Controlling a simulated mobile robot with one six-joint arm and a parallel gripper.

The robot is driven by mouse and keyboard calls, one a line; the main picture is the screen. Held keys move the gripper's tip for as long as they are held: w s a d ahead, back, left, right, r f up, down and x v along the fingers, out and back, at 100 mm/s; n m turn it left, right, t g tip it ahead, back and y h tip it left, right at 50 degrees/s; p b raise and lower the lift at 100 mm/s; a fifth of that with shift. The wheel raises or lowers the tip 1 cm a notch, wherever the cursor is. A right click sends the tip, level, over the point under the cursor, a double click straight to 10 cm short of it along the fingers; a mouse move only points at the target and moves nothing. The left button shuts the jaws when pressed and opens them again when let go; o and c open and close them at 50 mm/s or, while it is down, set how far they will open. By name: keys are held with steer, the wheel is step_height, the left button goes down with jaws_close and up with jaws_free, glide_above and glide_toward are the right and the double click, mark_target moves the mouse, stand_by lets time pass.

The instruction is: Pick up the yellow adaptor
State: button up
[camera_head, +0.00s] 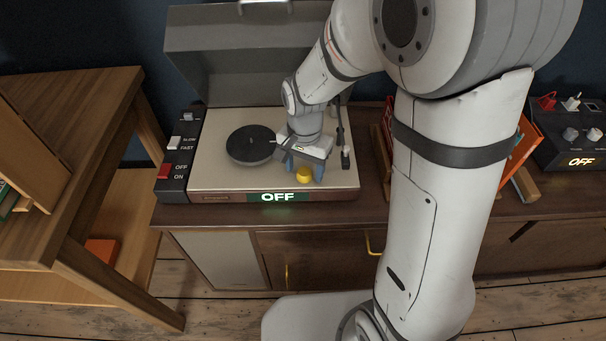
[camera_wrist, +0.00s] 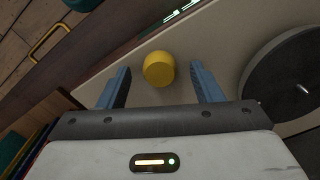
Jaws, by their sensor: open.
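The yellow adaptor (camera_head: 304,175) is a small round yellow piece on the front right part of the record player's pale top (camera_head: 222,175). In the wrist view the adaptor (camera_wrist: 159,69) stands between and slightly beyond the two blue fingers. My gripper (camera_wrist: 159,80) is open, with a gap on each side of the adaptor. In the head view my gripper (camera_head: 305,168) is just behind the adaptor, pointing down. Neither finger appears to touch the adaptor.
The black platter (camera_head: 250,145) lies left of the gripper, and the tonearm (camera_head: 342,140) is to the right. The raised lid (camera_head: 235,60) stands behind. A switch panel (camera_head: 178,160) is on the left. Books (camera_head: 523,145) and a second device (camera_head: 572,140) are farther right.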

steer(key=shift+f, duration=0.3)
steer(key=shift+c, duration=0.3)
steer(key=c, duration=1)
steer(key=shift+r, duration=0.1)
